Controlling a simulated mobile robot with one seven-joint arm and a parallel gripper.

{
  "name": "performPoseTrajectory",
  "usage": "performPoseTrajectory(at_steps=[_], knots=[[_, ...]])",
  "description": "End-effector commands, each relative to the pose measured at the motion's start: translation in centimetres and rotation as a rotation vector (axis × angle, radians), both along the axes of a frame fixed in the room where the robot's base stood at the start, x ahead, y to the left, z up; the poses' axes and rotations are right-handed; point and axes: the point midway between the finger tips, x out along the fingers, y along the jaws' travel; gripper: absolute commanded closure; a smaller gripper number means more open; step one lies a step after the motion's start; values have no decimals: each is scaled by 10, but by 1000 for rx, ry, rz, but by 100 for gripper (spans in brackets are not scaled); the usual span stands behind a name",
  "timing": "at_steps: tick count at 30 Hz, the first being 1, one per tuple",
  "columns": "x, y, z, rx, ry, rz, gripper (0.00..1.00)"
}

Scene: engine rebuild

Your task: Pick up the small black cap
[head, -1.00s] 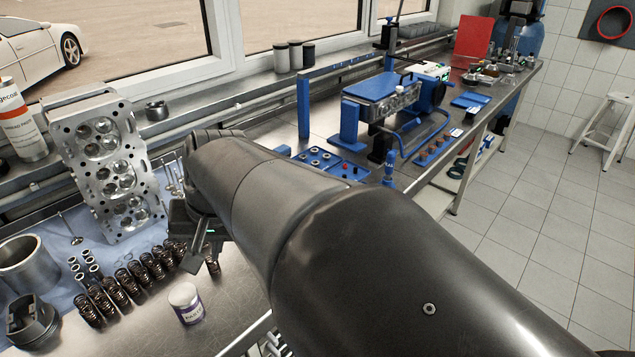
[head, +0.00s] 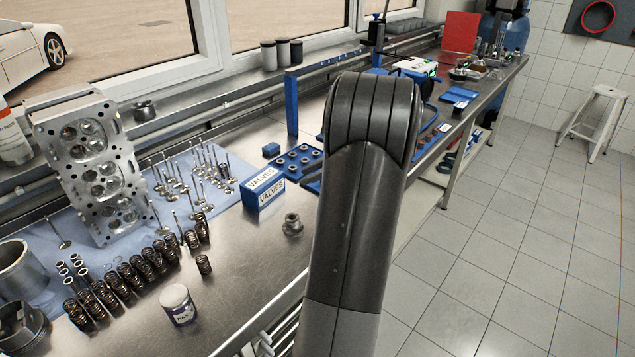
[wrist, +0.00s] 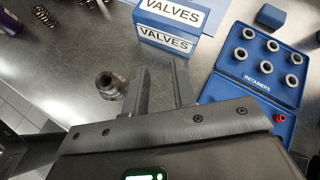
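I cannot pick out a small black cap for certain in either view. A small grey-brown metal fitting (head: 292,225) stands on the bench near its front edge. It also shows in the wrist view (wrist: 110,86), just left of my gripper's left finger. My gripper (wrist: 162,72) is open, with two dark fingers apart and nothing seen between them. It points toward the blue and white VALVES boxes (wrist: 170,43). In the head view my arm hides the gripper.
The VALVES boxes (head: 264,190) stand behind the fitting. A blue RETAINERS case (wrist: 243,88) with several rings lies right of the gripper in the wrist view. Springs (head: 140,271), a paste jar (head: 178,304) and a cylinder head (head: 93,165) are at left. Bare bench lies around the fitting.

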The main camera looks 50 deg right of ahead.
Motion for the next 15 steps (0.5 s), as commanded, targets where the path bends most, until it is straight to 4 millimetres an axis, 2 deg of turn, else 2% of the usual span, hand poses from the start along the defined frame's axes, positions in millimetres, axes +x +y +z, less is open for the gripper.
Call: performPoseTrajectory(at_steps=[1,3,6,10,15], knots=[[-12,-28,-13,57,-12,-74,75],[-26,-58,-25,129,-34,-162,75],[-46,-92,-40,210,-64,-263,75],[-63,-119,-52,273,-92,-341,75],[-65,-127,-58,299,-104,-370,75]])
